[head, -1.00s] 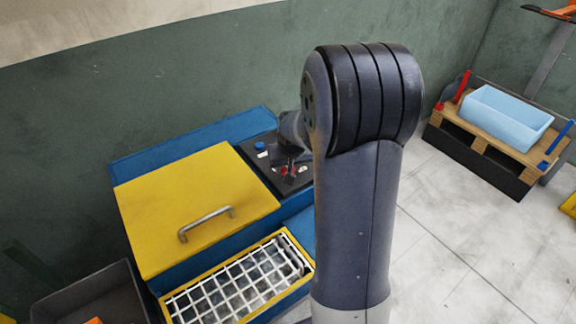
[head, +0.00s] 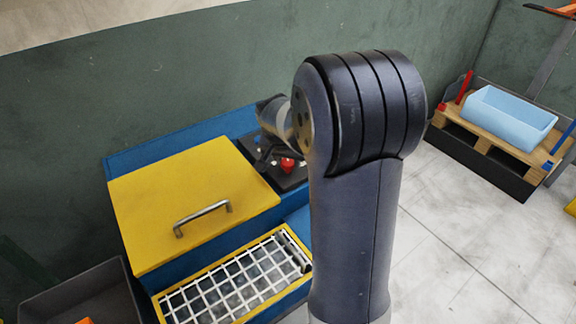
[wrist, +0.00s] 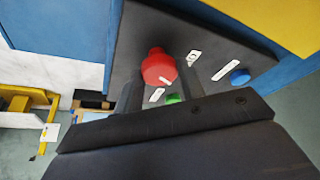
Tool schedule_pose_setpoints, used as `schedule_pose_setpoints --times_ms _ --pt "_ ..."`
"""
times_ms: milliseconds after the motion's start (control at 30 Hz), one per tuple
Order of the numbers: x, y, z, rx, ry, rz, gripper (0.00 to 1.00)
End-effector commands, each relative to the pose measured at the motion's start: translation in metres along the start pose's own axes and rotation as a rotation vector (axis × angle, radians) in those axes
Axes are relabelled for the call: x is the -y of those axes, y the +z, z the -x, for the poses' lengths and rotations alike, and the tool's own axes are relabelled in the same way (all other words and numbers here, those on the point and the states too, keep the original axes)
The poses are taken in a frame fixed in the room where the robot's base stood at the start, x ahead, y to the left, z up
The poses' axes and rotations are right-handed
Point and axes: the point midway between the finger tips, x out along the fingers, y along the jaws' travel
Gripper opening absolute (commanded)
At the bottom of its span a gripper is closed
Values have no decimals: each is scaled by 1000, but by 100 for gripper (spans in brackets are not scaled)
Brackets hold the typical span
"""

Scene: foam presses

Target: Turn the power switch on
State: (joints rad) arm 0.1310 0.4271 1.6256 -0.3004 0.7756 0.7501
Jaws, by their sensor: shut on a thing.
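A red knob (wrist: 158,68) with a small white mark stands on the dark control panel (wrist: 134,38). In the wrist view the dark fingers of my gripper (wrist: 158,86) lie on either side of the knob, and the jaws are shut on it. The contact itself is partly hidden. The knob also shows in the head view (head: 287,165), at the panel right of the yellow lid. A green button (wrist: 173,99) sits close to the fingers, and a blue button (wrist: 239,76) lies farther right. White labels lie between them.
The yellow lid (head: 160,215) with a metal handle (head: 203,216) is closed beside the panel. A white grid basket (head: 235,280) is in front. A grey bin (head: 85,295) stands at lower left. A pallet with a light-blue box (head: 510,117) is far right.

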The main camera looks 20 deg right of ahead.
Motion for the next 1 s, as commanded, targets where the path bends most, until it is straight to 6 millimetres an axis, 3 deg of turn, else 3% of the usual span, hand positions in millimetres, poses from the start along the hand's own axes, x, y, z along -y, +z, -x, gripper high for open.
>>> schedule_pose_setpoints --times_ms 1000 --pt "6 -2 -1 1 350 -845 15"
